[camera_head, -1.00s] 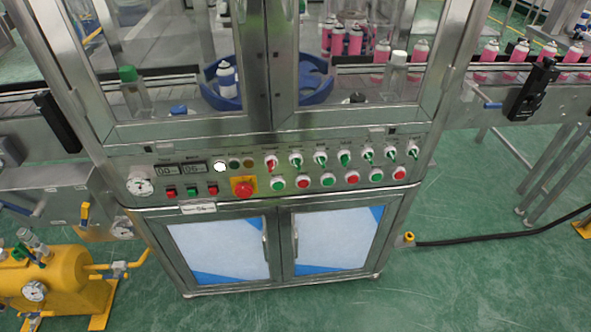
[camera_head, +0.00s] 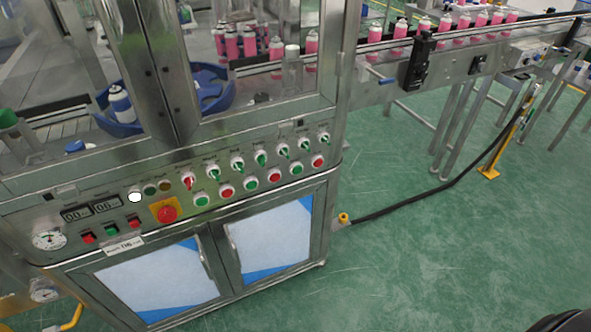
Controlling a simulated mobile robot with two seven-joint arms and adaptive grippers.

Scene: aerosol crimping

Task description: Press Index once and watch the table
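The crimping machine's control panel (camera_head: 150,180) crosses the left and middle of the head view. It has a row of knobs, one red knob (camera_head: 188,181) and several green ones, above a row of green and red push buttons (camera_head: 248,186). The small labels are too blurred to read, so I cannot tell which control is Index. Neither gripper is in view.
A red emergency stop (camera_head: 167,213) sits on a yellow plate beside a lit white lamp (camera_head: 134,197). A conveyor with pink cans (camera_head: 423,27) runs to the right. A black hose (camera_head: 420,197) crosses the green floor. A dark shape (camera_head: 568,322) fills the bottom right corner.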

